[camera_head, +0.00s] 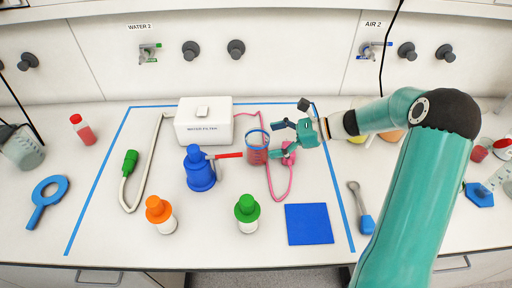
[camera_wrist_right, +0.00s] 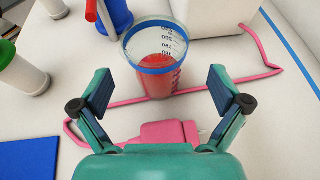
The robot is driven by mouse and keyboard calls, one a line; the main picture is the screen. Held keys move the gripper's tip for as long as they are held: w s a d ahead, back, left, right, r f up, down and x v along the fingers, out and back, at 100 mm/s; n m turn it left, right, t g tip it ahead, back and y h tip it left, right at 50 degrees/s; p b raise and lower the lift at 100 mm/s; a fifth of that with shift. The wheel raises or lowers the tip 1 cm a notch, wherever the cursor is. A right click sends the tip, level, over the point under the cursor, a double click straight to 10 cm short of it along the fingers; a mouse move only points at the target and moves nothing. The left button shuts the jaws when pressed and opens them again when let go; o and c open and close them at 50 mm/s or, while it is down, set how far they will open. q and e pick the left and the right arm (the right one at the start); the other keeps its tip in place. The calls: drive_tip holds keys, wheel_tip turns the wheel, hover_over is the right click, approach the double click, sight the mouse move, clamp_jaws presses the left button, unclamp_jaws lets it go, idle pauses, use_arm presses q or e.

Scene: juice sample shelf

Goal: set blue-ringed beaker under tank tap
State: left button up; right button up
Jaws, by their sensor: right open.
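The blue-ringed beaker (camera_head: 257,155) stands upright on the bench with red liquid in it. It also shows in the right wrist view (camera_wrist_right: 158,72), ahead of the fingertips. The blue tank (camera_head: 200,172) stands left of it, and its red tap (camera_head: 228,155) points right, ending close to the beaker's left side. I cannot tell whether the tap's end is over the rim. The tank and tap are partly cut off in the wrist view. My right gripper (camera_head: 280,140) is open at the beaker's right, with no contact visible. My left gripper is out of view.
A pink cord (camera_head: 291,180) loops around the beaker, and its pink block (camera_wrist_right: 165,132) lies below my right gripper. A white box (camera_head: 204,125) stands behind. Orange-capped (camera_head: 160,214) and green-capped (camera_head: 247,214) bottles stand in front, near a blue mat (camera_head: 309,224).

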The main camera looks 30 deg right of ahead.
drive_tip(key=shift+w+a+f+p, duration=0.15)
drive_tip(key=shift+w+a+p, duration=0.15)
drive_tip(key=shift+a, duration=0.25)
drive_tip(key=p+x, duration=0.1)
drive_tip(key=x, duration=0.3)
drive_tip(key=shift+f, duration=0.15)
drive_tip(key=shift+c, duration=0.3)
drive_tip(key=c, duration=1.5)
